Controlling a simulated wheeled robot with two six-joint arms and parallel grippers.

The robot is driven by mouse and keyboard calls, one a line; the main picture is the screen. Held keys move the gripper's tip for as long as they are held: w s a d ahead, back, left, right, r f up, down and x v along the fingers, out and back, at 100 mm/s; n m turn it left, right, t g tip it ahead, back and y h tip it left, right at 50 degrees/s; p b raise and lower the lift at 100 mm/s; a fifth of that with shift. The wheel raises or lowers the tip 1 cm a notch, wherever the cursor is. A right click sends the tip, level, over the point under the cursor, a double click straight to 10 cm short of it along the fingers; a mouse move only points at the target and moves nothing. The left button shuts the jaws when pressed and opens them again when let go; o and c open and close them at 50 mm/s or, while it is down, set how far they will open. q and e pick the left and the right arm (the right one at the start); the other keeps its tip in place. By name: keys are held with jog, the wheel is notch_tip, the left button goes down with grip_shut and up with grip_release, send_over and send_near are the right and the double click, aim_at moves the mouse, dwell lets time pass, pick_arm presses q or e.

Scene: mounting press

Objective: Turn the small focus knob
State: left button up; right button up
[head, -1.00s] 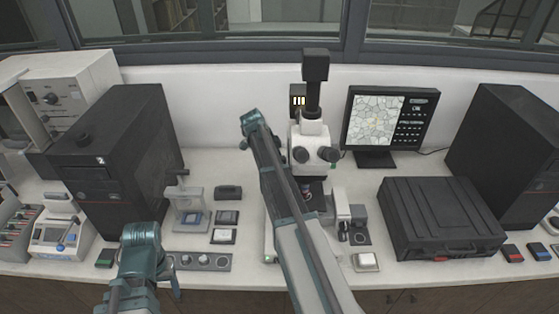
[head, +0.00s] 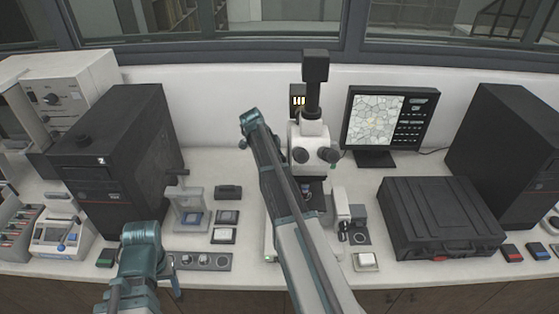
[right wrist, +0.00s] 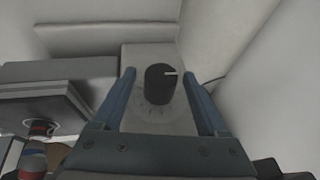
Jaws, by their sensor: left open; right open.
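A black round knob (right wrist: 160,84) with a white pointer line stands on a pale grey housing (right wrist: 150,55) in the right wrist view. Marks show on the housing below it. My right gripper (right wrist: 160,74) is open, one finger on each side of the knob, with a visible gap on both sides. In the head view my right arm reaches up in front of the left part of the microscope (head: 310,132), and its gripper is not clearly visible there. My left gripper (head: 172,276) is open and empty at the bench's front left.
A monitor (head: 375,122) and a black case (head: 440,215) stand right of the microscope. A control strip with several knobs (head: 203,261) lies near my left gripper. A small stand (head: 186,205) and a large black machine (head: 120,160) are at the left.

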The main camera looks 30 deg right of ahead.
jog(key=p+v, duration=1.1)
jog(key=v, duration=0.2)
jog(key=shift+p, duration=0.3)
jog(key=shift+r, duration=0.1)
dwell(1.2)
